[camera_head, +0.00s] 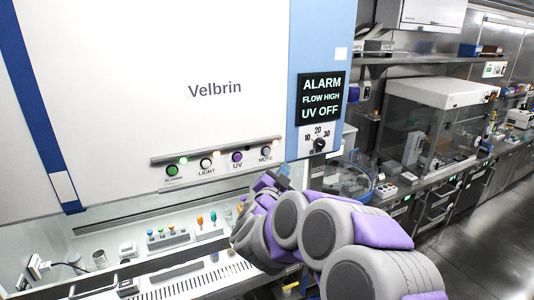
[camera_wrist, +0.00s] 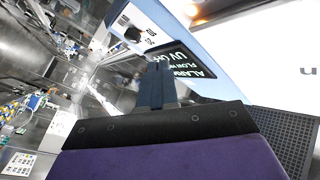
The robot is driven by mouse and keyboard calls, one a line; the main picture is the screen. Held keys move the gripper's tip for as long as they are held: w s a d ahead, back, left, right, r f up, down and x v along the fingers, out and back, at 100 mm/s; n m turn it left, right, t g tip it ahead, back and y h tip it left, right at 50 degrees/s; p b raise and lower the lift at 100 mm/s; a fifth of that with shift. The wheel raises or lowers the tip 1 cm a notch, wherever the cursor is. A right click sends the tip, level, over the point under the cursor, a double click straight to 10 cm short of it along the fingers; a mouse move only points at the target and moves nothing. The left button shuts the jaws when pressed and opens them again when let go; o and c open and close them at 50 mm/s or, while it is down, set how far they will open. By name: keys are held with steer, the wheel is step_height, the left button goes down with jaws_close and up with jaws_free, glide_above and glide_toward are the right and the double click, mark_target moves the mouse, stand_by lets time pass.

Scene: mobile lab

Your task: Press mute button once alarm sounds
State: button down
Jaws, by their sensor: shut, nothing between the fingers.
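The black display (camera_head: 321,98) reads ALARM, FLOW HIGH, UV OFF. It also shows, tilted and partly covered, in the wrist view (camera_wrist: 193,70). My gripper (camera_head: 268,181) is shut and empty, just below the mute button in the head view. Whether it touches the panel cannot be told. In the wrist view my gripper's dark fingers (camera_wrist: 157,82) point up the picture, overlapping the display's edge.
Left of the mute button are the UV (camera_head: 237,156), LIGHT (camera_head: 206,163) and green BLOWER (camera_head: 172,170) knobs. A dial (camera_head: 319,145) sits under the display. Racks with coloured caps (camera_head: 168,239) stand inside the cabinet. A bench with a clear enclosure (camera_head: 425,125) is right.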

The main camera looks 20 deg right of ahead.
mark_target(267, 152)
steer(key=shift+w+a+p, duration=0.15)
steer(key=shift+w+p, duration=1)
steer(key=shift+w, duration=3.1)
steer(key=shift+w, duration=0.15)
steer(key=shift+w, duration=0.25)
steer(key=shift+w+r, duration=0.1)
steer(key=shift+w, duration=0.35)
steer(key=shift+s, duration=0.9)
